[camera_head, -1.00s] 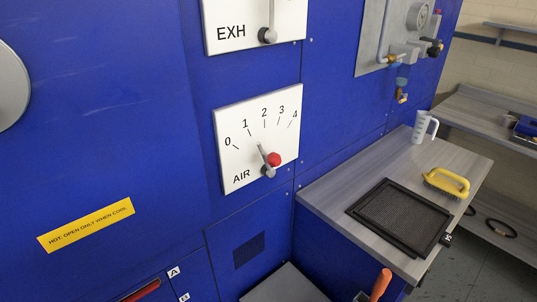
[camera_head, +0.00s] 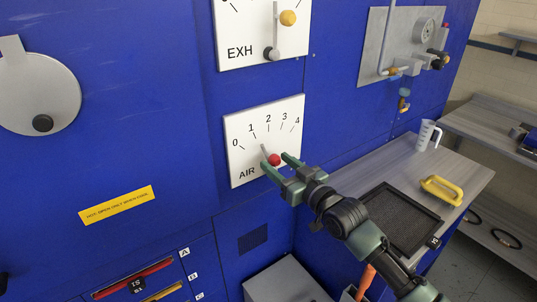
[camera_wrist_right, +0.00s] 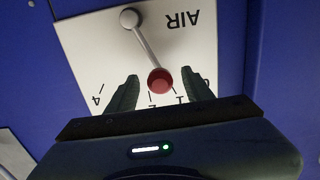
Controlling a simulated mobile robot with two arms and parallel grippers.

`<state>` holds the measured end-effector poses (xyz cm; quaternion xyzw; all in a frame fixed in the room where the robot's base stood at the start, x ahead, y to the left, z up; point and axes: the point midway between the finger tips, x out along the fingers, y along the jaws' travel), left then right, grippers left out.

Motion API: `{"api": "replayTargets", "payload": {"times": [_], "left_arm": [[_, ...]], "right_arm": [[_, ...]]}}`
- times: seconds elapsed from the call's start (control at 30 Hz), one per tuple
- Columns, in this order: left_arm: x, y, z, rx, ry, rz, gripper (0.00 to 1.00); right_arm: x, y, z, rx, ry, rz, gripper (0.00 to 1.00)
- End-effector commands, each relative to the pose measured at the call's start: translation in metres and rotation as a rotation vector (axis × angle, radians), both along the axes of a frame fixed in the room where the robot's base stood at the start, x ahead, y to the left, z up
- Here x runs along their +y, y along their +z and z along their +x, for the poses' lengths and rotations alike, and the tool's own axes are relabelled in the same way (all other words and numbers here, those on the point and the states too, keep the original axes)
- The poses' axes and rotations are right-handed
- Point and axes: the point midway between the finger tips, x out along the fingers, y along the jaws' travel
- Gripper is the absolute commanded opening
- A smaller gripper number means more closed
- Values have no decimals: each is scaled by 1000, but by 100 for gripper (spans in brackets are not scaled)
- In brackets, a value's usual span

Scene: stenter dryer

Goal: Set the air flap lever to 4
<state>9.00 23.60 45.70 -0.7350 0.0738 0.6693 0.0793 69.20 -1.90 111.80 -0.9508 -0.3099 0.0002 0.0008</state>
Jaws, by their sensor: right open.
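The air flap lever (camera_head: 264,150) is a thin grey bar with a red knob (camera_head: 274,160) on the white AIR plate (camera_head: 240,160), marked 0 to 4. Its bar points between 1 and 2. My right gripper (camera_head: 279,163) is open in front of the plate, with its fingers near the knob. In the right wrist view the plate appears upside down, and the red knob (camera_wrist_right: 160,80) lies between the two open fingers, with a gap on each side. The pivot (camera_wrist_right: 130,18) is at the top of that view. My left gripper is not in view.
The EXH plate (camera_head: 262,50) with a yellow-knobbed lever sits just above. To the right, a bench (camera_head: 465,170) holds a dark mesh screen (camera_head: 400,215), a yellow-handled brush (camera_head: 442,190) and a white jug (camera_head: 425,134). A grey box (camera_head: 285,280) stands below.

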Motion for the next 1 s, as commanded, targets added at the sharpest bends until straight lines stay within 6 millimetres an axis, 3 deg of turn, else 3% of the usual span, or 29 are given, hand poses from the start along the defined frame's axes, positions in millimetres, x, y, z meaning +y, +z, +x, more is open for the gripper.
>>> {"api": "replayTargets", "payload": {"times": [0.3, 0.67, 0.7, 0.87, 0.9, 1.0], "left_arm": [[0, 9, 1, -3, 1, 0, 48], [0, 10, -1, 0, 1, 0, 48], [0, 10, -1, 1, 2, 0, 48], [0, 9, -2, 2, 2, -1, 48], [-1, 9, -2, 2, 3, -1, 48], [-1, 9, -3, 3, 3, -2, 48]], "right_arm": [[23, 1, 33, 1, -1, -1, 51], [27, -1, 38, 0, -2, -1, 51], [27, -1, 38, 0, -2, -1, 49], [27, -1, 38, 0, -2, -1, 4], [27, -1, 38, 0, -2, -1, 0], [27, -1, 38, 0, -2, -1, 0]]}}
